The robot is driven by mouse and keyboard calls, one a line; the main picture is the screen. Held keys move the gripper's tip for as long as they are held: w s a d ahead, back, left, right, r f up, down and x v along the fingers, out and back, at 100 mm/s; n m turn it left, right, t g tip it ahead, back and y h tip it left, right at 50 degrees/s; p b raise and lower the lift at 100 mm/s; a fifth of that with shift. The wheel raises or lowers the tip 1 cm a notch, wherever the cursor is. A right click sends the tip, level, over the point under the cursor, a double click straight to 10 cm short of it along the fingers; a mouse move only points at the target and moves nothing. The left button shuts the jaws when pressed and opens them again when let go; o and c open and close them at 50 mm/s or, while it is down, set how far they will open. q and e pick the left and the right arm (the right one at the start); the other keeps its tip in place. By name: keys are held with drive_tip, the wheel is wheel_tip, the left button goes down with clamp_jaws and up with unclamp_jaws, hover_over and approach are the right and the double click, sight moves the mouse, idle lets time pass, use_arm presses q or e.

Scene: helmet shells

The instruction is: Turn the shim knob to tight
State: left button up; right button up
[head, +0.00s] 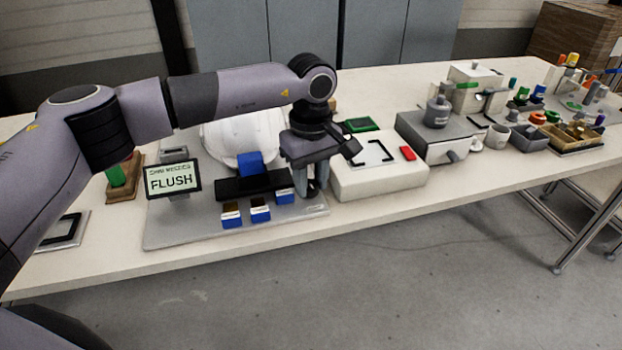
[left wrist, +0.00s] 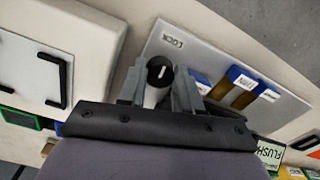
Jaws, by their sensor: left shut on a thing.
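The shim knob (left wrist: 160,71) is a round black knob with a white mark, seen in the left wrist view. It sits on the grey base plate (left wrist: 205,48) near the word LOCK. My left gripper (left wrist: 158,88) points down with a finger on each side of the knob and is shut on it. In the head view my left gripper (head: 314,190) is at the right end of the plate and mostly hides the knob. A display (head: 173,179) at the plate's left reads FLUSH. My right gripper is not in view.
A white helmet shell (head: 235,135) stands behind a black bar (head: 240,188) with blue blocks (head: 232,215) in front. A white box (head: 378,185) with a black frame mark stands close to the right of my gripper. Grey fixtures and small parts fill the table's right side.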

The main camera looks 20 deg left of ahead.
use_arm(q)
drive_tip(key=shift+r+m, duration=0.1)
drive_tip(key=shift+m, duration=0.5)
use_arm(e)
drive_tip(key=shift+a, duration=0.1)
use_arm(q)
drive_tip(key=o, duration=1)
drive_tip(key=shift+o, duration=0.2)
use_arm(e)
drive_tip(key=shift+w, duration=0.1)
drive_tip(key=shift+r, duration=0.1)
